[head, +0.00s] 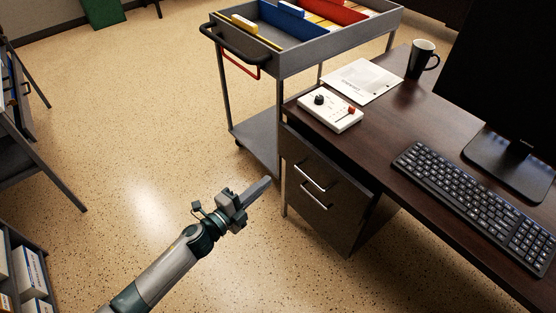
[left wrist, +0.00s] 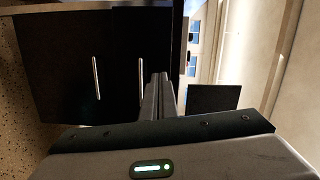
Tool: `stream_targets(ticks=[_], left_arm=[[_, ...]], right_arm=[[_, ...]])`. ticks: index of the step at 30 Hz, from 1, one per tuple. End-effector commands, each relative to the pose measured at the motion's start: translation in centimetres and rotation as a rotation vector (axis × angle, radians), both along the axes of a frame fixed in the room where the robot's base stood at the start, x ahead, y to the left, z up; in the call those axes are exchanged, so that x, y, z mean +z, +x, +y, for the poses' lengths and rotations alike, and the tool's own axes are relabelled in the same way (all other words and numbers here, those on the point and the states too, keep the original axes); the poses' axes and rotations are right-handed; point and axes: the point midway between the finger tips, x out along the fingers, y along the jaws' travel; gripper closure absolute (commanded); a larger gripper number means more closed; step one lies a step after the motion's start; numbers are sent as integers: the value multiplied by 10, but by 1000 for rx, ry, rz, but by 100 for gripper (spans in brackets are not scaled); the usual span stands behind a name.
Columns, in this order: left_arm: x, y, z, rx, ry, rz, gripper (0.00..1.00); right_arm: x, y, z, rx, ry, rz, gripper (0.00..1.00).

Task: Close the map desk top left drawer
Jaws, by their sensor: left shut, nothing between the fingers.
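The map desk (head: 400,160) has a dark drawer unit under its left end. The top drawer (head: 297,158) has a pale bar handle (head: 309,175). A second drawer (head: 325,218) with its own handle is below it. In the left wrist view the drawer fronts appear sideways, with the top drawer's handle (left wrist: 141,80) close to the fingers. How far the top drawer stands out is hard to tell. My left gripper (head: 266,182) is shut and empty, left of the drawer fronts, with a visible gap in the head view. My right gripper is not in view.
A grey cart (head: 290,62) with coloured folders stands behind the desk's left end. A white control box (head: 331,112), papers (head: 362,80), a mug (head: 421,58), a keyboard (head: 478,205) and a monitor (head: 515,75) are on the desk. The speckled floor (head: 140,130) left of the drawers is clear.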

Motion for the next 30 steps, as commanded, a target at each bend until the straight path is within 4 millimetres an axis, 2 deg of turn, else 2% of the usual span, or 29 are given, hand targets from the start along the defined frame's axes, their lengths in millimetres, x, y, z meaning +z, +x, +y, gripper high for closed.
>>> stream_targets(ticks=[5,8,9,11,12,14,15,18,21,24,27,30], left_arm=[[-68,-2,56,293,-144,303,100],[-129,-24,101,507,-238,534,100],[-156,-40,120,598,-276,636,100],[-199,-72,147,738,-329,791,100],[-227,-99,164,830,-360,895,100],[-264,-141,185,958,-402,1040,100],[-285,-171,196,1035,-427,1128,100],[-324,-240,215,1199,-474,1319,100],[-348,-297,225,1319,-505,1461,100],[-360,-335,229,1397,-524,1552,100],[-365,-354,231,1434,-532,1596,100],[-366,-359,232,1444,-534,1609,100]], right_arm=[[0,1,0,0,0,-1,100],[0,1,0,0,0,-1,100],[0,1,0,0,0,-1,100],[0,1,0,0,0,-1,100],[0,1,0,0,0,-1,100],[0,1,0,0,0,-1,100],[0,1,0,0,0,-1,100],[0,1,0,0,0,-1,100],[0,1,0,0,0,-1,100],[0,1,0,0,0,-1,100],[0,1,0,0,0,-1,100],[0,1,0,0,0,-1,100]])
